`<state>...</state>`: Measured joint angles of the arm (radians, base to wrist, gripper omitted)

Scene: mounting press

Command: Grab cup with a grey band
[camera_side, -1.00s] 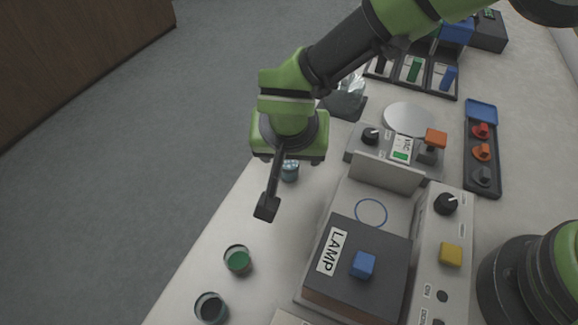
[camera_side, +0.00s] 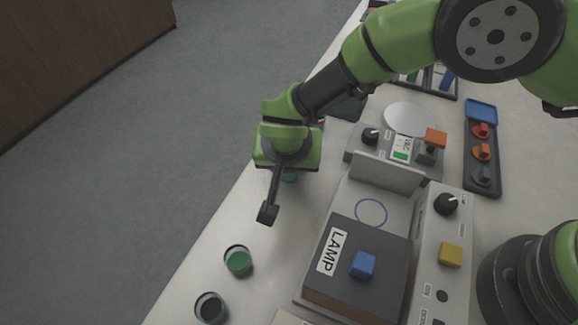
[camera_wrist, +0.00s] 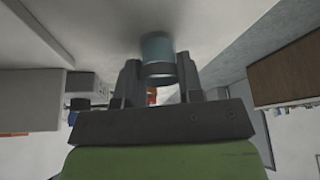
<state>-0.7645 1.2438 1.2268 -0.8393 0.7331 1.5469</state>
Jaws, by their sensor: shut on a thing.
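A clear bluish cup (camera_wrist: 157,48) with a grey lower part is between the two fingers of my gripper (camera_wrist: 158,74) in the wrist view. The fingers are shut on its sides. A cup with green contents (camera_side: 238,261) and a cup with dark grey-blue contents (camera_side: 210,308) stand apart near the table's left edge.
A dark box labelled LAMP (camera_side: 355,265) with a blue button stands right of the cups. A control panel (camera_side: 447,235), a white round disc (camera_side: 408,119) and a tray of coloured knobs (camera_side: 482,150) lie farther right. The table strip between wrist and green cup is clear.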

